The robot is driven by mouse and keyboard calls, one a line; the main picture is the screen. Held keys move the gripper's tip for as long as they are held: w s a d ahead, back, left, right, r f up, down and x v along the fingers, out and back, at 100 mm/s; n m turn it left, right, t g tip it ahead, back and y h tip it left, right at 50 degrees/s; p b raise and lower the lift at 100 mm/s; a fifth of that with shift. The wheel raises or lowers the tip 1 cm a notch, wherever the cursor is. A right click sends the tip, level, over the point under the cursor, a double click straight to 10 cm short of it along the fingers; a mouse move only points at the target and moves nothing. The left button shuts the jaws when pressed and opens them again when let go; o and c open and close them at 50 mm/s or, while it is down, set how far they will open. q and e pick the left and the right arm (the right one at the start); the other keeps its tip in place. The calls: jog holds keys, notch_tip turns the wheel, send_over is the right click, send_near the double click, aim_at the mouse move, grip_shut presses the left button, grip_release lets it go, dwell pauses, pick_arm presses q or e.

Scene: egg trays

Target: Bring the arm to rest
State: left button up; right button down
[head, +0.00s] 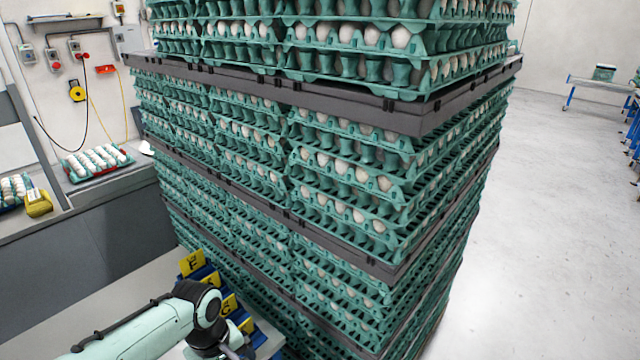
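My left arm (150,325) comes in from the lower left, over a light table. Its dark wrist end (232,347) reaches the bottom edge of the head view. The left gripper's fingers cannot be made out there, so whether it is open or shut does not show. It is beside a blue holder with yellow lettered cards (192,262). My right arm and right gripper are not in view.
A tall stack of green egg trays (350,172) with dark grey dividers (410,115) fills the middle, close beyond the arm. A counter at left bears an egg tray (68,168) and a yellow device (38,204). Open floor (550,220) lies at right.

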pick_arm(q)
jog(key=d+f+m+g+h, duration=0.1)
jog(key=d+f, duration=0.1)
jog(key=f, duration=0.7)
jog(key=d+f+m+h, duration=0.1)
jog(key=d+f, duration=0.1)
jog(key=f, duration=0.7)
jog(key=s+d+f+m+h+p, duration=0.1)
jog(key=s+f+m, duration=0.1)
jog(key=s+f, duration=1.6)
jog(key=shift+s+d+m+p, duration=0.3)
jog(key=shift+s+p, duration=0.05)
jog(key=shift+s, duration=0.75)
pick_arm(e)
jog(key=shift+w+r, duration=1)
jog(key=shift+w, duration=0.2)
